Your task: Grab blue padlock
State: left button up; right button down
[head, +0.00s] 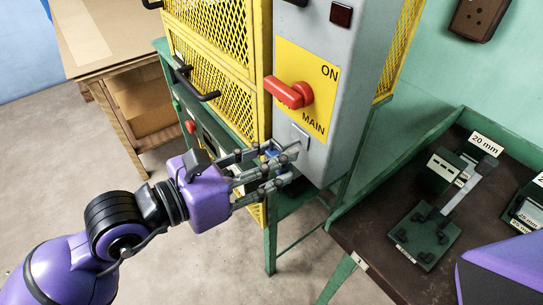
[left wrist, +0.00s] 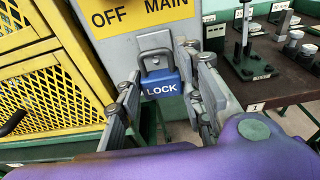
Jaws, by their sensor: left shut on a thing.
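The blue padlock (left wrist: 162,87), lettered LOCK, hangs upright by its grey shackle (left wrist: 155,57) at the lower front of the grey switch box. In the left wrist view it sits between the two sides of my left gripper (left wrist: 160,72). In the head view only a bit of the blue padlock (head: 272,153) shows among the fingers. My left gripper (head: 284,161) is shut on the padlock just below the red switch handle. My right gripper is out of view.
The grey switch box (head: 349,67) carries a red handle (head: 290,93) on a yellow ON/MAIN plate (head: 319,100). Yellow mesh guards (head: 220,40) stand to its left. A dark bench (head: 376,226) with green gauges (head: 424,236) is at right. Bare floor shows at left.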

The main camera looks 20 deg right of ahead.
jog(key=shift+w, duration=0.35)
pick_arm(q)
jog(key=shift+a, duration=0.1)
jog(key=v, duration=0.7)
jog(key=shift+b, duration=0.35)
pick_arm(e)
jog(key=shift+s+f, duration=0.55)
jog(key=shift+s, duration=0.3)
